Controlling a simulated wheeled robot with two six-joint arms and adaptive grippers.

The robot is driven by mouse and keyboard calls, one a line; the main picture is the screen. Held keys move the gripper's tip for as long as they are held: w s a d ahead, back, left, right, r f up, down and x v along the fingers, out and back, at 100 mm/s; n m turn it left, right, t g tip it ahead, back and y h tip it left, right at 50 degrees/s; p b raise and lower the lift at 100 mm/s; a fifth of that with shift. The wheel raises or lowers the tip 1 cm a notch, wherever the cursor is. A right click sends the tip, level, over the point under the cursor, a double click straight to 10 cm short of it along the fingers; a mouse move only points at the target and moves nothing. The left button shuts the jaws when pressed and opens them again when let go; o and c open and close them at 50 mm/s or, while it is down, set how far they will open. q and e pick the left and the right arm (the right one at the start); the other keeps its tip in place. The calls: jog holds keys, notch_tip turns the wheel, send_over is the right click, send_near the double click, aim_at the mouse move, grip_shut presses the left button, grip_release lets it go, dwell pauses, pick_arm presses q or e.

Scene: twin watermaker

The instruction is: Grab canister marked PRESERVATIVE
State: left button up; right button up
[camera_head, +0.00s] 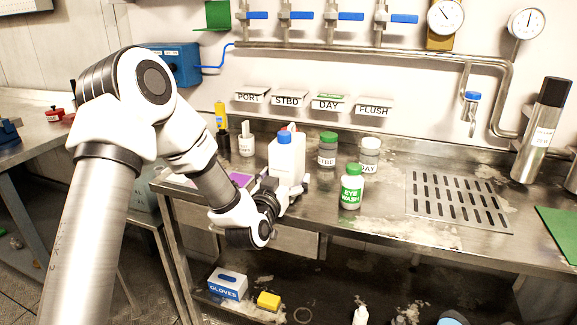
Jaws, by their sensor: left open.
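A white canister (287,153) with a blue cap stands upright on the steel counter, left of the middle in the head view. No PRESERVATIVE marking can be read on it, and its lower part is partly hidden by my gripper. My left gripper (290,188) is open at the front of the counter, just in front of the canister's lower part. I cannot tell whether the fingers touch it. My right gripper is not in view.
An EYE WASH bottle (352,187) stands right of the canister. A green-lidded jar (328,149) and a white-lidded jar (369,156) stand behind it. A drain grate (458,200) lies to the right. A purple item (240,179) lies left of the gripper.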

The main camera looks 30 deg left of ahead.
pick_arm(q)
jog(key=shift+w+a+f, duration=0.15)
jog(key=shift+w, duration=0.3)
jog(key=shift+w+a+f, duration=0.1)
jog(key=shift+w+f, duration=0.05)
jog(key=shift+w, duration=0.3)
jog(key=shift+s+r, duration=0.1)
jog(key=shift+s, duration=0.05)
jog(key=shift+c, duration=1.3)
jog(key=c, duration=1.5)
jog(key=shift+r, duration=0.1)
grip_shut()
